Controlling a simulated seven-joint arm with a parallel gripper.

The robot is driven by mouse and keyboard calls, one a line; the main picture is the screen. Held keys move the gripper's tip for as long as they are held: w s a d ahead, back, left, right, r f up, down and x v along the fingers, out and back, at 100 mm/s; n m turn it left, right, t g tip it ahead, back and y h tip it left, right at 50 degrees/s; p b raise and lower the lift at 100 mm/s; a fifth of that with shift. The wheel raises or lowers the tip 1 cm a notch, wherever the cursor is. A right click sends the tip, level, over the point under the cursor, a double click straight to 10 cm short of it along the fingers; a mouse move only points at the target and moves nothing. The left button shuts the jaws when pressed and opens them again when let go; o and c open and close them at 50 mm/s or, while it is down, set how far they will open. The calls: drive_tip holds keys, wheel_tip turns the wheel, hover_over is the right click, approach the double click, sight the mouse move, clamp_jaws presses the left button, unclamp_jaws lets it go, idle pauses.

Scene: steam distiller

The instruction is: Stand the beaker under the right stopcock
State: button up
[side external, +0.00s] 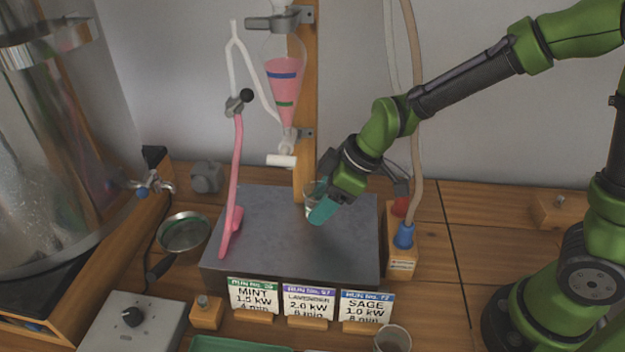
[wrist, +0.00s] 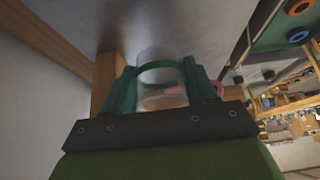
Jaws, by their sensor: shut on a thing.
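My gripper (side external: 322,208) has teal fingers and is shut on a clear glass beaker (side external: 309,207). In the wrist view the beaker (wrist: 158,62) shows between the two fingers (wrist: 162,88). The beaker is over the dark grey slab (side external: 270,240), right of and below the funnel's outlet; whether it touches the slab I cannot tell. A glass separating funnel (side external: 285,85) with pink liquid hangs on the wooden post. Its white stopcock (side external: 282,160) is at the bottom, left of the beaker. A metal tap (side external: 153,184) sits on the big vessel at left.
A pink tube (side external: 236,185) comes down onto the slab's left part. Label cards (side external: 308,300) stand along the slab's front. A wooden block with a blue fitting (side external: 404,237) is to the right. A cup (side external: 393,340) is at the front. The slab's middle is clear.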

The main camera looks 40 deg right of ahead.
drive_tip(key=shift+w+a+f, duration=0.5)
drive_tip(key=shift+w+a, duration=0.1)
drive_tip(key=shift+w+a+f, duration=1.15)
drive_tip(key=shift+w+f, duration=0.05)
drive_tip(key=o, duration=1.1)
drive_tip(key=shift+f, duration=0.1)
drive_tip(key=shift+c, duration=0.2)
